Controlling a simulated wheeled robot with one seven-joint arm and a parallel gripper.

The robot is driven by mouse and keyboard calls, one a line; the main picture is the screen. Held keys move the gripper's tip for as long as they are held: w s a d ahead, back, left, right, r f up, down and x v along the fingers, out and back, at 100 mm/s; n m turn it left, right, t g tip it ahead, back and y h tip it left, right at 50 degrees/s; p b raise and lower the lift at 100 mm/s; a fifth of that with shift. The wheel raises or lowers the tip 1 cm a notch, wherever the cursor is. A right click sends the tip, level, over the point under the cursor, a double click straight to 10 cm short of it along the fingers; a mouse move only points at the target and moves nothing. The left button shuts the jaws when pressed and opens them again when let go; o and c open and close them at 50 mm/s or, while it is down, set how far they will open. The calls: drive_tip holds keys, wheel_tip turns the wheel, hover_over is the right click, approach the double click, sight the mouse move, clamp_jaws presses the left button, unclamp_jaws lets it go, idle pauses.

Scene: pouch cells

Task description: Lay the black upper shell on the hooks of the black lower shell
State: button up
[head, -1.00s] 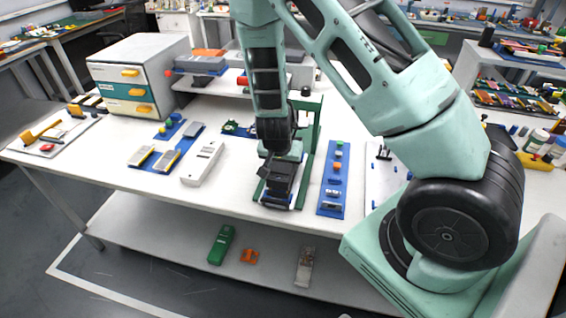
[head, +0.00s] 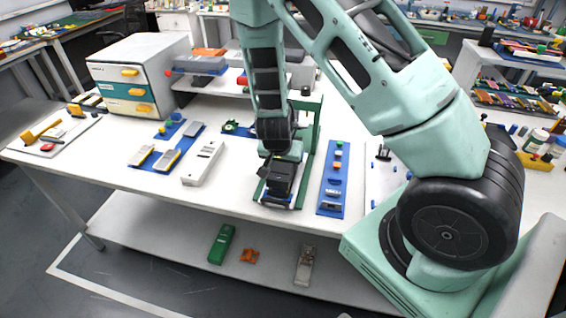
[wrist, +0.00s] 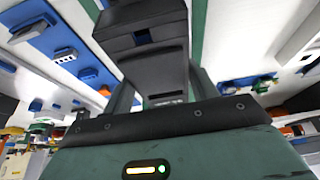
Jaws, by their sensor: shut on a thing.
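My gripper (head: 283,158) points down over the green fixture at the front of the table. It is shut on a black shell (head: 281,180), which looks like the upper shell. In the wrist view the held black shell (wrist: 158,76) sits between the two fingers, and a black body (wrist: 143,22) shows beyond it. The lower shell seems to lie right beneath, in the fixture, mostly covered by the held part. I cannot tell the two shells apart clearly, or whether they touch. The hooks are hidden.
The green fixture (head: 309,150) rises close behind and right of my gripper. A blue strip with small parts (head: 331,205) lies to the right. A pale grey case (head: 203,163) and a blue tray (head: 173,166) lie to the left. Bare tabletop shows between them.

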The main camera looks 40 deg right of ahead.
drive_tip(key=shift+f+b, duration=0.8)
drive_tip(key=shift+f, duration=0.3)
idle(0.3)
drive_tip(key=o, duration=1.1)
drive_tip(key=shift+r, duration=0.1)
drive_tip(key=shift+c, duration=0.2)
drive_tip(key=p+v, duration=0.6)
drive_tip(key=v, duration=1.1)
drive_tip(key=shift+a+r+p, duration=0.15)
drive_tip(key=shift+a+p, duration=0.05)
drive_tip(key=shift+p, duration=0.1)
